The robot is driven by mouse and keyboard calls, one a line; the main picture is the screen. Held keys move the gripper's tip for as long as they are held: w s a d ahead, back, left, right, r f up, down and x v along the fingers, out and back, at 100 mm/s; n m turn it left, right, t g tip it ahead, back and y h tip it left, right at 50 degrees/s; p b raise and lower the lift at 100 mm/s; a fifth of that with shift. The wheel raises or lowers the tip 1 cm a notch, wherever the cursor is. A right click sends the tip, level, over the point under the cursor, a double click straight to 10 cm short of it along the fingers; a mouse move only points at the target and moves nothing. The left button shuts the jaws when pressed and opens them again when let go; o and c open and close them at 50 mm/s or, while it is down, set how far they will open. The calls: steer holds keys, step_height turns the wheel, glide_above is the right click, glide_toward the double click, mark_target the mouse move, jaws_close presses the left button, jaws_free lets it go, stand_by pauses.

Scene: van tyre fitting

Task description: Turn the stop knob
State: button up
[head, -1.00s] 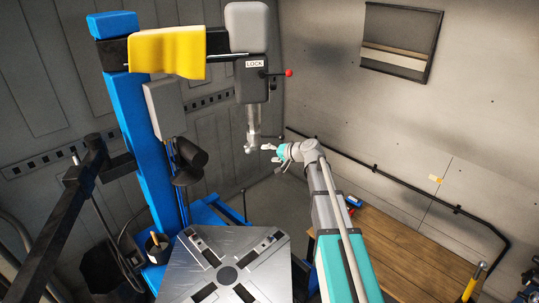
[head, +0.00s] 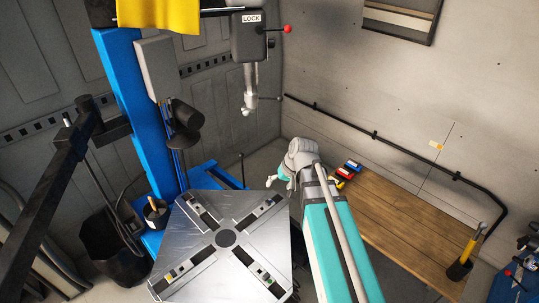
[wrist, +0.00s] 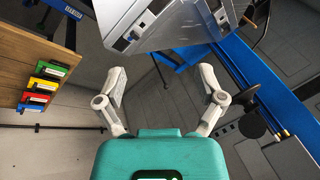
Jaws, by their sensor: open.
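My gripper (head: 277,181) is open and empty, just past the right corner of the turntable in the head view. In the wrist view its two fingers (wrist: 161,80) are spread wide with nothing between them. No part is clearly marked as a stop knob. A red ball knob (head: 287,29) sits on a short lever at the right of the black box marked LOCK (head: 250,38). My gripper is well below these parts and touches none.
The grey turntable (head: 190,228) with slotted arms fills the lower middle, left of my arm. A blue column (head: 133,110) stands behind it. A wooden bench (head: 400,215) with several coloured boxes (head: 347,172) is at the right. A black bin (head: 108,250) stands left.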

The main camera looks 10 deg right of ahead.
steer(key=s+d+f+g+h, duration=0.1)
steer(key=s+d+h, duration=0.1)
steer(key=s, duration=0.3)
steer(key=s+d+f+g+h+b, duration=0.1)
steer(key=s+d+f, duration=0.1)
steer(key=s, duration=0.3)
steer(key=shift+f+h+b, duration=0.3)
steer(key=shift+h, duration=0.1)
steer(key=c, duration=0.4)
steer(key=shift+c, duration=0.2)
